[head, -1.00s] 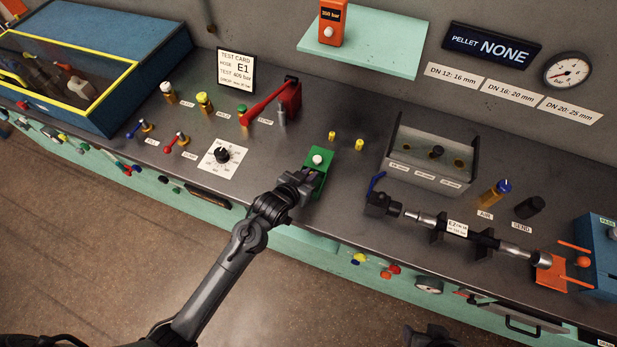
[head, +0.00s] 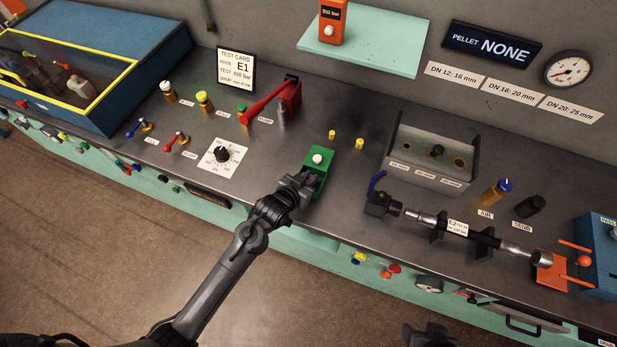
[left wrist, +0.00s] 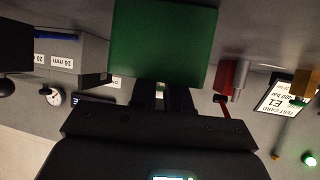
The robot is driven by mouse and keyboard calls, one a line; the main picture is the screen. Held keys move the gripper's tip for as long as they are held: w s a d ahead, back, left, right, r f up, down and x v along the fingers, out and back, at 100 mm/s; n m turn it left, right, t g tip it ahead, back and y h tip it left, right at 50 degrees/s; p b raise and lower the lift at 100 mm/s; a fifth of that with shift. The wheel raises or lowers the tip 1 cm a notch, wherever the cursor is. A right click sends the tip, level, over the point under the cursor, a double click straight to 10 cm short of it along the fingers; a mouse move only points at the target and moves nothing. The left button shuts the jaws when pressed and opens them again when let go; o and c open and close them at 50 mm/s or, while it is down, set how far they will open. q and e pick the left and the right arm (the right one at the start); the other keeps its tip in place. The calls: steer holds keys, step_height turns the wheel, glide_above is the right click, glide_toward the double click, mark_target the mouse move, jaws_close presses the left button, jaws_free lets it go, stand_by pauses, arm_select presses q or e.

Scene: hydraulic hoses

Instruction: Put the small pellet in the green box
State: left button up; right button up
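Two small yellow pellets stand on the grey bench: the left one (head: 332,134) and the right one (head: 360,144), which looks slightly larger. A green box (head: 325,173) with a white round top piece (head: 317,158) sits just in front of them. My left gripper (head: 305,183) is at the near side of the green box. In the left wrist view the green box (left wrist: 163,42) fills the top middle and hides the fingertips, so its grip cannot be judged. A dark part at the bottom edge of the head view may be my right gripper (head: 430,338); its fingers are unclear.
A grey rack (head: 428,165) with labelled sockets stands right of the pellets. A hose on supports (head: 465,232) lies further right, beside a blue-handled valve (head: 377,190). A red lever (head: 268,100) and a dial (head: 222,155) stand left. The display reads "PELLET NONE" (head: 491,46).

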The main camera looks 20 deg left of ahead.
arm_select(q)
steer(key=o, duration=0.4)
steer(key=shift+c, duration=0.2)
steer(key=shift+r, duration=0.45)
steer(key=p+v, duration=0.1)
steer(key=v, duration=1.1)
steer(key=s+a+f+g+y, duration=0.1)
steer(key=s+g, duration=0.7)
steer(key=s, duration=1)
steer(key=shift+s+a+y, duration=0.35)
steer(key=shift+a+y, duration=0.15)
steer(key=shift+a, duration=0.45)
step_height(320, 180, up, 21)
steer(key=p, duration=2.1)
steer(key=shift+r+p, duration=0.25)
steer(key=shift+p, duration=0.15)
